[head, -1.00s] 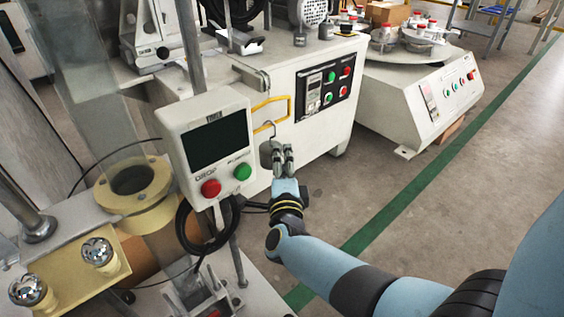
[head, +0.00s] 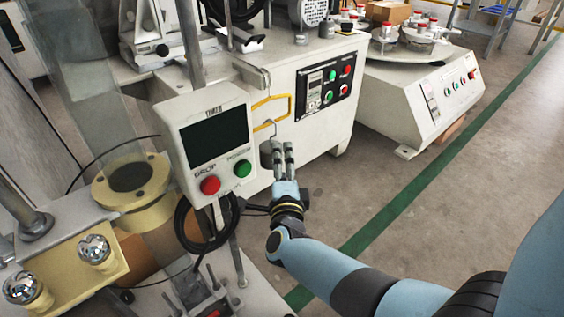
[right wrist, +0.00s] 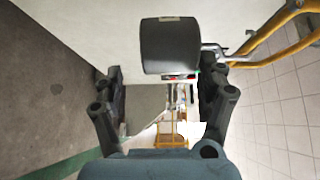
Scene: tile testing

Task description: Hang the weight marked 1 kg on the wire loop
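The yellow wire loop (head: 272,104) sticks out from the white machine's side in the head view; part of it shows at top right of the right wrist view (right wrist: 268,42). A dark grey cylindrical weight (head: 266,152) hangs below it, its thin hook reaching up to the loop's lower bar. The weight is also near the top of the right wrist view (right wrist: 170,47), with its hook at the loop; no marking is readable. My right gripper (head: 283,148) is open beside the weight, and the wrist view shows its fingers apart and empty. My left gripper is out of view.
A control box (head: 209,140) with red and green buttons stands left of the loop. Another small grey weight (head: 300,39) stands on the machine top. A second machine (head: 420,95) with a round table is at the back right. The floor at right is clear.

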